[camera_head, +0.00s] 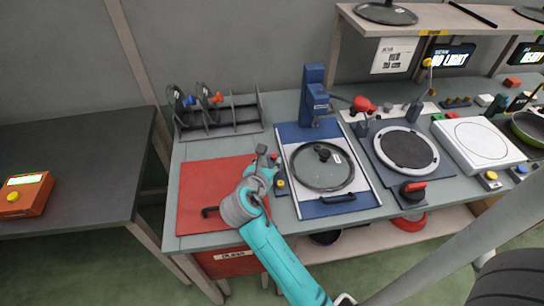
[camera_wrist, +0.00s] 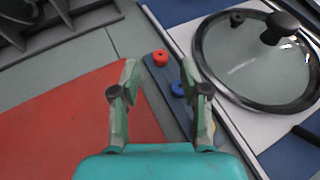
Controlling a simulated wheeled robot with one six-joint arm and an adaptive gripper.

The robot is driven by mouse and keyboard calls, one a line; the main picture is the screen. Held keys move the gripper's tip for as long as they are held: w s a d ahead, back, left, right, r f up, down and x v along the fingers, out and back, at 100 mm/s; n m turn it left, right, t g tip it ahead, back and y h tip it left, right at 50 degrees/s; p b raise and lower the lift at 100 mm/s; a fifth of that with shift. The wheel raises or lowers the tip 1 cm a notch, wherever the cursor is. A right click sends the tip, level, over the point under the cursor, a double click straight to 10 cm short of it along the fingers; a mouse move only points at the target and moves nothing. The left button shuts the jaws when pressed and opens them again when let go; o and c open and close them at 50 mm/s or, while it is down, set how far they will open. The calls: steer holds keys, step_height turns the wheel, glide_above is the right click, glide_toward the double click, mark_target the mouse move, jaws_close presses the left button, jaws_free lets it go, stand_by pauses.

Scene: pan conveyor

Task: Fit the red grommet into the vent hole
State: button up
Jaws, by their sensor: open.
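The red grommet (camera_wrist: 160,57) sits at the far end of a dark narrow holder (camera_wrist: 158,78) in the wrist view. The glass lid (camera_wrist: 248,58) with a black knob lies to the right. A small dark ring (camera_wrist: 237,19) on its glass looks like the vent hole. In the head view my gripper (camera_head: 265,160) is left of the lid (camera_head: 318,172).
A red mat (camera_head: 205,185) lies left of the holder. A dark rack (camera_head: 220,118) stands behind it. A blue press-like column (camera_head: 315,95) rises behind the lid. A burner (camera_head: 405,150) and a white hotplate (camera_head: 478,143) are farther right.

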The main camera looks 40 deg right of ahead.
steer(key=v, duration=0.6)
steer(key=shift+a+r, duration=0.1)
stand_by(0.4)
